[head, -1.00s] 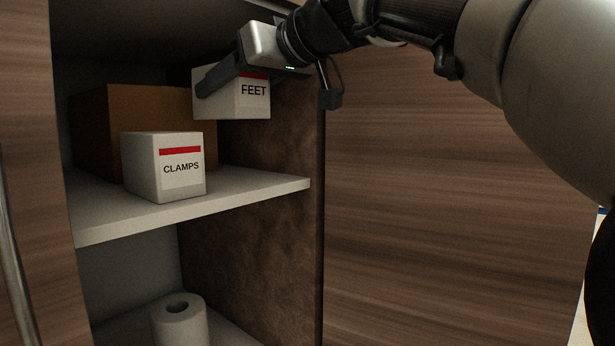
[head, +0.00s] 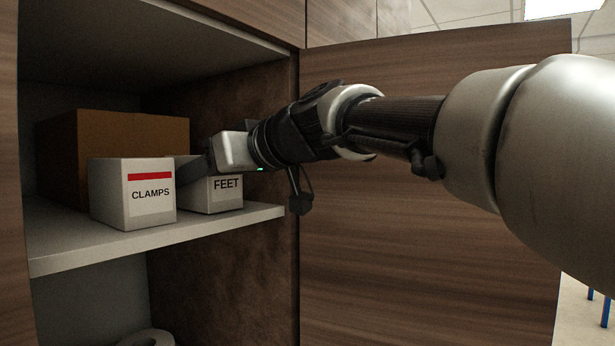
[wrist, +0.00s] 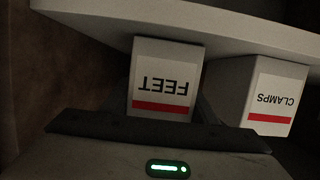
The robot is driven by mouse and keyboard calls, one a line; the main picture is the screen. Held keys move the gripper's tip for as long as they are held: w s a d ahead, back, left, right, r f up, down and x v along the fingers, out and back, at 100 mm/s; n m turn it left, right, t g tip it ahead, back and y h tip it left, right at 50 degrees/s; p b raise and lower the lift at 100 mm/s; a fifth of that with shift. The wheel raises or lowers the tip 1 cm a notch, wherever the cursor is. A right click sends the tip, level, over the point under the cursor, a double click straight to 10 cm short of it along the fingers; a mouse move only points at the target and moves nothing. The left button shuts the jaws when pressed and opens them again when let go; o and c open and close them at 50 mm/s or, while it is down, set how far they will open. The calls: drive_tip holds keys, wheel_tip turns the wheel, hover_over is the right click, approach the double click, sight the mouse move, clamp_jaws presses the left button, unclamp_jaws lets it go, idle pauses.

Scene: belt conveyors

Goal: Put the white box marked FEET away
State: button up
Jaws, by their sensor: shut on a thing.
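The white box marked FEET (head: 226,196) is at the shelf's right side, right of the white box marked CLAMPS (head: 150,194). Its base appears to be at the shelf surface; I cannot tell if it bears fully on it. My gripper (head: 198,170) reaches in from the right and is shut on the FEET box near its top, hiding part of it. In the wrist view the FEET box (wrist: 165,75) shows upside down between the dark fingers, with the CLAMPS box (wrist: 270,95) close beside it.
A brown carton (head: 135,130) stands behind the boxes. The shelf (head: 70,250) has a pale front edge, also across the wrist view. The cupboard's right wall (head: 270,120) is close to my gripper. A white roll (head: 147,338) stands below. A wood-grain panel (head: 400,240) is at the right.

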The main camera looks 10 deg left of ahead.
drive_tip(key=shift+f, duration=0.1)
drive_tip(key=o, duration=1.3)
drive_tip(key=b+v, duration=0.2)
drive_tip(key=v, duration=1)
drive_tip(key=s+d+f+m+h, duration=0.4)
drive_tip(key=d+f, duration=0.5)
drive_tip(key=f, duration=0.4)
drive_tip(key=s+d+f+m+h, duration=0.4)
drive_tip(key=d+f, duration=0.6)
drive_tip(key=f, duration=0.3)
drive_tip(key=s+d+f+m+g+h, duration=0.1)
drive_tip(key=s+d+f+m+h, duration=0.3)
drive_tip(key=d+f, duration=0.5)
wheel_tip(320, 180, down, 4)
drive_tip(key=shift+s+d+r+m+h, duration=0.1)
drive_tip(key=shift+s+d+m+h, duration=0.3)
drive_tip(key=shift+s, duration=0.45)
drive_tip(key=shift+a, duration=0.2)
